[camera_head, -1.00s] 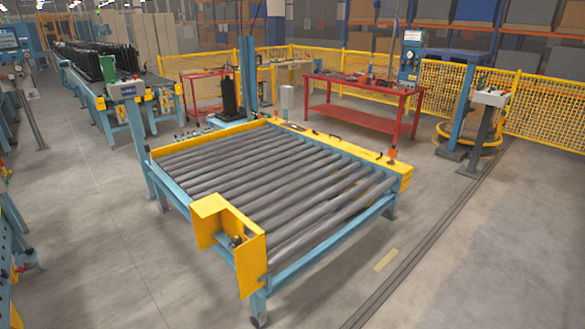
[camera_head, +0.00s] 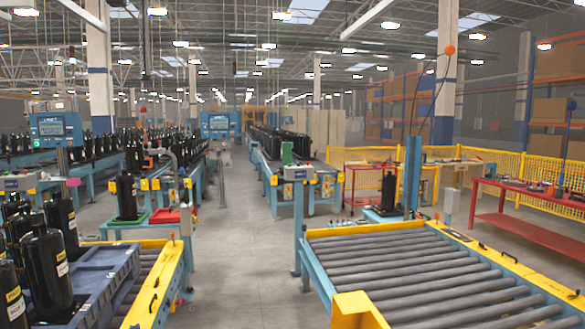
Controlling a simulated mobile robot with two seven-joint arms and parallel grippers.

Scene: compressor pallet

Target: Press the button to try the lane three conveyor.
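No button can be clearly made out, and no lane number is readable. A small grey control box (camera_head: 299,173) stands on a blue post at the near left corner of the empty roller conveyor (camera_head: 420,268). Another small box (camera_head: 18,183) shows at the left, by the other conveyor. Two blue control panels with screens stand farther back, one at the left (camera_head: 52,128) and one near the middle (camera_head: 219,122). Which of these belongs to lane three cannot be told. Neither of my grippers is in view.
Black compressors (camera_head: 43,273) stand on a blue pallet (camera_head: 118,262) at the near left. A clear floor aisle (camera_head: 235,260) runs between the two conveyors. Lines of compressors fill the lanes behind. A red table (camera_head: 515,233) and yellow fence (camera_head: 505,165) are at the right.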

